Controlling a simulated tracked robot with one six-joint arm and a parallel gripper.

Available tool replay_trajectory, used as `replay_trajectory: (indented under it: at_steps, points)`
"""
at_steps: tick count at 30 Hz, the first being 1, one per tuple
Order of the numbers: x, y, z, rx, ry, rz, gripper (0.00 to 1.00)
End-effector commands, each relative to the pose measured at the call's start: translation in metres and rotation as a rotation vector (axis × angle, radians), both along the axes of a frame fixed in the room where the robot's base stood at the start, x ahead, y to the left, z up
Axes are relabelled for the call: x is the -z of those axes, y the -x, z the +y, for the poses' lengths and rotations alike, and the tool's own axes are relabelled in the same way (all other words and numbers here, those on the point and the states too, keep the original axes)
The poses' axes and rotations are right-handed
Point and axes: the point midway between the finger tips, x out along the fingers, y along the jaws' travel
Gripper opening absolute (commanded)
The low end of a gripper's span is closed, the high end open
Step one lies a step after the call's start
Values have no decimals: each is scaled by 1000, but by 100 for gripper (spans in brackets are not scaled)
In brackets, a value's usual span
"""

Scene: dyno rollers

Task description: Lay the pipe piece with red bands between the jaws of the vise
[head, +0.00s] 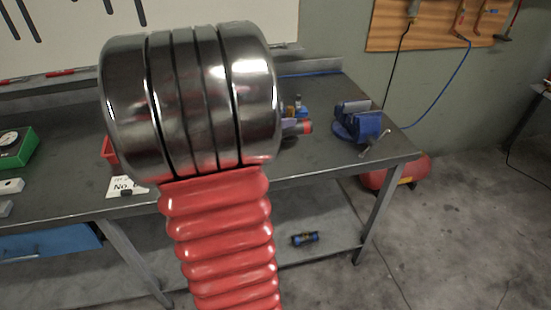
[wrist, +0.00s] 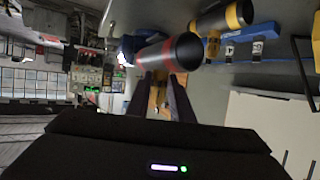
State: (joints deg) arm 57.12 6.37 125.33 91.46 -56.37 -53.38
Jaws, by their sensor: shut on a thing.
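The pipe piece with red bands (wrist: 172,55) is a dark tube held at the fingertips of my gripper (wrist: 163,92) in the wrist view. In the head view a red-banded end (head: 304,127) shows just right of my arm, above the bench. The rest of the piece and my gripper are hidden there behind my arm. The blue vise (head: 362,122) stands at the bench's right end, to the right of the pipe piece and apart from it. I cannot make out the gap between its jaws.
The grey bench (head: 330,88) is clear between pipe and vise. A yellow-banded dark pipe (wrist: 225,17) lies near a blue holder (wrist: 258,36) in the wrist view. A green box (head: 22,150) sits far left. A red tank (head: 400,172) stands under the bench's right end.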

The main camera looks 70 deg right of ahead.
Motion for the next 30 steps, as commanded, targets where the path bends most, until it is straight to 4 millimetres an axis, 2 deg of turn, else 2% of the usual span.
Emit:
replay_trajectory:
  at_steps: [14,19,24,30]
  points:
    - [1,3,-1,5,2,1,0]
    - [19,2,-1,3,-1,3,0]
    - [47,1,0,2,-3,4,0]
    - [62,1,-1,1,1,1,0]
